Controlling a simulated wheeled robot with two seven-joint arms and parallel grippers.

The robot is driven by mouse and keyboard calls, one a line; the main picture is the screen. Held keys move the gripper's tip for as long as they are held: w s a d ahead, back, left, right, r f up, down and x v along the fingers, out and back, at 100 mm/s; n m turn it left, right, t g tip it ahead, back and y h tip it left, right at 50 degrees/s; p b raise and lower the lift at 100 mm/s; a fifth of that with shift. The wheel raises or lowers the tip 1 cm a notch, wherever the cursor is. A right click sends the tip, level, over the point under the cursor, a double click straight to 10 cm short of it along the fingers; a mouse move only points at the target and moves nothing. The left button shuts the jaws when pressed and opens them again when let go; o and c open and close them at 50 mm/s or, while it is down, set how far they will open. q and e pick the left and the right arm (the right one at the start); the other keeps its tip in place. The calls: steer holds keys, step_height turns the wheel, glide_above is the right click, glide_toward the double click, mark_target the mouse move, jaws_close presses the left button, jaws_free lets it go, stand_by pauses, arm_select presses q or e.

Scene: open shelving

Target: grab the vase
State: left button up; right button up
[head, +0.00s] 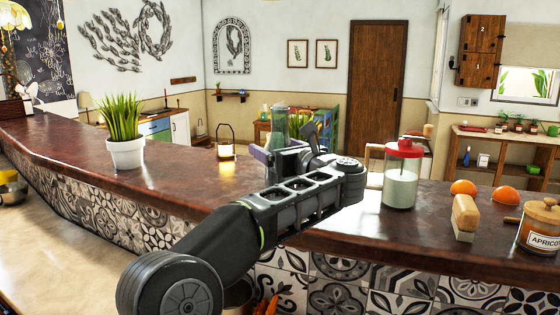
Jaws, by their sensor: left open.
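A greenish, see-through glass vase (279,126) stands upright on the dark counter, near the middle of the head view. My left arm reaches in from below and hides the vase's lower part. My left gripper (283,148) is at the vase, with one finger on the left side and the rest of the hand to the right. It is open. I cannot tell whether the fingers touch the glass. My right gripper does not show.
A potted plant (125,150) stands on the counter to the left, and a lit lantern (226,150) is behind. To the right are a red-lidded jar (402,178), a wooden-handled brush (465,213), oranges (508,195) and an apricot jar (540,228).

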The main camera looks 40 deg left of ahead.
arm_select(q)
steer(key=shift+w+a, duration=0.25)
steer(key=shift+a, duration=0.3)
steer(key=shift+c, duration=0.3)
jaws_close()
stand_by(0.7)
